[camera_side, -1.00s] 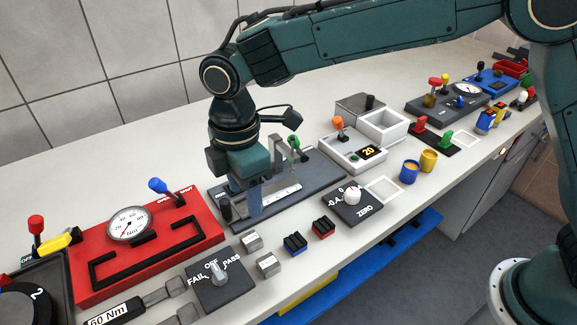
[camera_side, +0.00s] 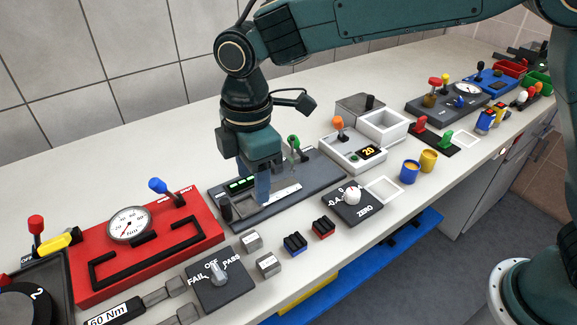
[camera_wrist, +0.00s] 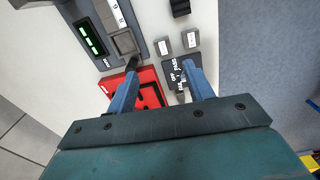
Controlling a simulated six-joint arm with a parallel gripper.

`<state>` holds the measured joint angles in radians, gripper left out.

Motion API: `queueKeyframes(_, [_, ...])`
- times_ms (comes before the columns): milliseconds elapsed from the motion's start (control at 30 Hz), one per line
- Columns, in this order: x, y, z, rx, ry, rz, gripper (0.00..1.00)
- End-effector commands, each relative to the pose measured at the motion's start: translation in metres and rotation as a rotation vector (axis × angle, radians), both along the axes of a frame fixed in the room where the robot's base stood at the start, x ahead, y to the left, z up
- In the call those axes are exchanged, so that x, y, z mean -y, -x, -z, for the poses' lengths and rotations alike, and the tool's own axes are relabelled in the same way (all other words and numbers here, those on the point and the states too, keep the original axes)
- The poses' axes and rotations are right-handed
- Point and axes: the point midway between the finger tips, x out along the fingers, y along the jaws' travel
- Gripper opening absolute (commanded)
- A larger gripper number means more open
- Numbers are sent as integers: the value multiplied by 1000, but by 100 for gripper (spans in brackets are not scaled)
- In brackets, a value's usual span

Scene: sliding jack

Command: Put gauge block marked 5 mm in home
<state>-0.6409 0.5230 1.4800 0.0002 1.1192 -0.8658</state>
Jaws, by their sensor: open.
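Two small silver blocks stand on the bench in front of the dark measuring plate: a rear one (camera_side: 251,242) and a front one (camera_side: 268,264). Their marks are too small to read, so I cannot tell which is 5 mm. Both also show in the wrist view, one (camera_wrist: 190,39) right of the other (camera_wrist: 166,46). My gripper (camera_side: 263,188) hangs over the dark plate (camera_side: 318,171), fingers down, away from both blocks. In the wrist view, my gripper's fingers (camera_wrist: 162,68) are apart with nothing held between them. No label reading home is legible.
The plate carries a steel scale (camera_side: 283,194), a lit green display (camera_side: 240,183), a black knob (camera_side: 225,207) and a green lever (camera_side: 294,148).

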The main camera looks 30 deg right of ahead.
Motion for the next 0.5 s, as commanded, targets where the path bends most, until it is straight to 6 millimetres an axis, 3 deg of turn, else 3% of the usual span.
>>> queueKeyframes(267, [64,10,-48,57,-47,222,52])
queueKeyframes(500, [127,34,-84,113,-97,456,52])
